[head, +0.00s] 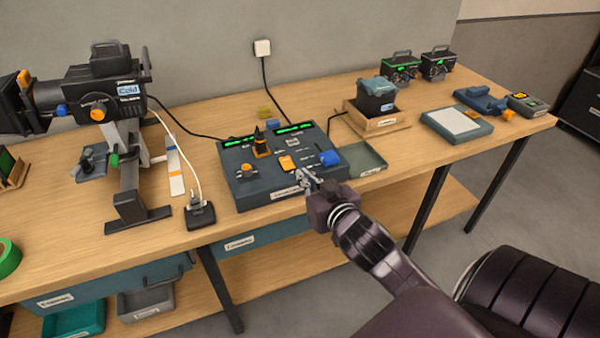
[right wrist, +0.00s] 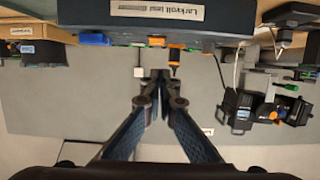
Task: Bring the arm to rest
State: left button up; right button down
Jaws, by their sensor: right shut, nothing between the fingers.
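My right arm comes in from the lower right of the head view, and its gripper (head: 309,178) is at the front edge of the dark lighting console (head: 250,194). The fingers are shut and empty. In the right wrist view the fingers (right wrist: 160,78) come together below the console's labelled front (right wrist: 200,22); that picture is upside down. The console has green lit displays, a black-and-orange control (head: 261,145), an orange cap (head: 287,162), an orange knob (head: 247,171) and a blue cap (head: 329,158). I cannot tell whether the fingertips touch the console. My left gripper is out of view.
A black stage lamp (head: 100,90) on a stand and a black power adapter (head: 200,213) are left of the console. A shallow green-grey tray (head: 365,160) and a wooden stand with a dark box (head: 376,97) are to its right. Floor is free before the wooden bench (head: 400,150).

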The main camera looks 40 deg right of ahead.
jog(key=shift+f, duration=0.15)
dwell(0.4)
notch_tip(320, 180, down, 23)
jog(key=s+n+g, duration=0.1)
jog(key=s+g, duration=0.1)
jog(key=g, duration=0.2)
jog(key=s+a+f+g+y, duration=0.1)
jog(key=s+f, duration=0.2)
jog(key=f, duration=0.3)
jog(key=s+f+n+g, duration=0.1)
jog(key=s+f, duration=0.1)
jog(key=f, duration=0.3)
jog(key=s+a+f+g+y, duration=0.1)
jog(key=s+f, duration=0.2)
jog(key=f, duration=0.3)
jog(key=s+a+f+n+g, duration=0.1)
jog(key=s+a+f+g, duration=0.1)
jog(key=s+f, duration=0.5)
jog(key=s+a+f+n+g+y, duration=0.1)
jog(key=s+a+f, duration=0.3)
jog(key=s, duration=1)
jog(key=s+a+f+n+g, duration=0.1)
jog(key=s+a+f+g, duration=0.2)
jog(key=s+f, duration=0.7)
jog(key=shift+s+a+f, duration=0.3)
jog(key=shift+s, duration=0.3)
